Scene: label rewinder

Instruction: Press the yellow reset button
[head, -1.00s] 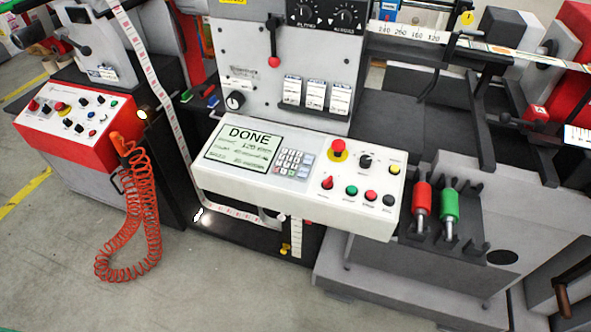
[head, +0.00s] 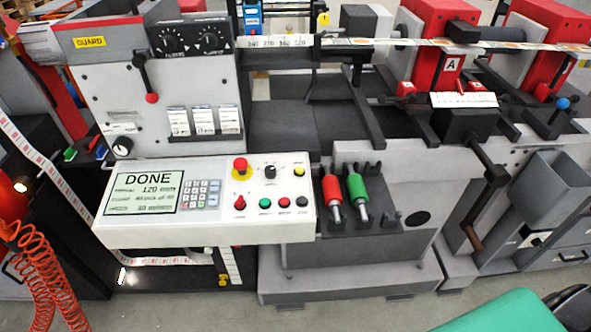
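The yellow button (head: 299,171) is a small round cap at the upper right of the white control panel (head: 280,218). It stands right of a black knob (head: 270,172) and above a row of green, red and black buttons. A red mushroom button on a yellow base (head: 240,168) sits further left on the same panel. The panel's screen (head: 143,193) reads DONE. Nothing covers the yellow button. Neither of my grippers shows in the head view.
Red and green rollers (head: 357,187) stand in a dark holder just right of the panel. A crank handle (head: 472,238) sticks out further right. A coiled red hose (head: 45,270) hangs at the left. A green part, likely mine, enters at the bottom right. The space before the panel is clear.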

